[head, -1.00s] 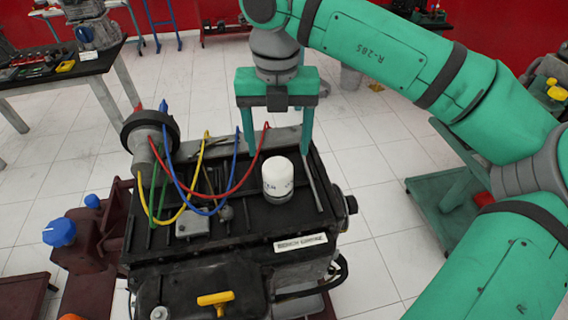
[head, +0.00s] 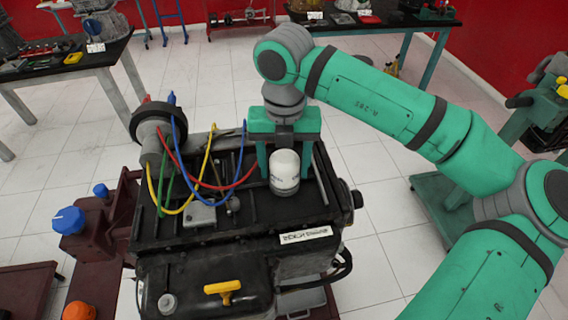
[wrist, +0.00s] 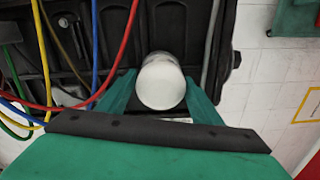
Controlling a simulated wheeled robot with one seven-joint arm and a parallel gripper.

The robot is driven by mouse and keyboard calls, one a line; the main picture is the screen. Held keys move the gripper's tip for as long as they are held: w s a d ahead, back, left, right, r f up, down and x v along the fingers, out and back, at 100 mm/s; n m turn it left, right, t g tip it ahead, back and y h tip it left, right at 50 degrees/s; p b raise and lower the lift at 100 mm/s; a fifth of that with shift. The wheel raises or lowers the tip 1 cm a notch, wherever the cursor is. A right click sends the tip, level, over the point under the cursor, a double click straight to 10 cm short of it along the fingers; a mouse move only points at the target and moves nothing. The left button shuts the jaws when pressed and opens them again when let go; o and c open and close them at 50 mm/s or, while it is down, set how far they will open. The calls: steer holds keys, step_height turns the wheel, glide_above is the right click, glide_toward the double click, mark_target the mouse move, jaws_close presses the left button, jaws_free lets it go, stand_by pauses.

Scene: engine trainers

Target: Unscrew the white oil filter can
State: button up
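The white oil filter can (head: 285,168) stands upright on top of the black engine (head: 250,222), toward its right side. My gripper (head: 284,165) is at the can from the far side, with one teal finger on each side of it. In the wrist view, the can (wrist: 162,82) sits between the two fingers (wrist: 160,95), which meet its sides with no clear gap. The gripper looks shut on the can. The can's base is partly hidden.
Red, blue, yellow and green cables (head: 196,185) arch over the engine left of the can. A yellow handle (head: 222,289) sits on the front. A maroon stand with a blue knob (head: 68,220) is at left.

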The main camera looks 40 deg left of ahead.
steer(key=c, duration=0.6)
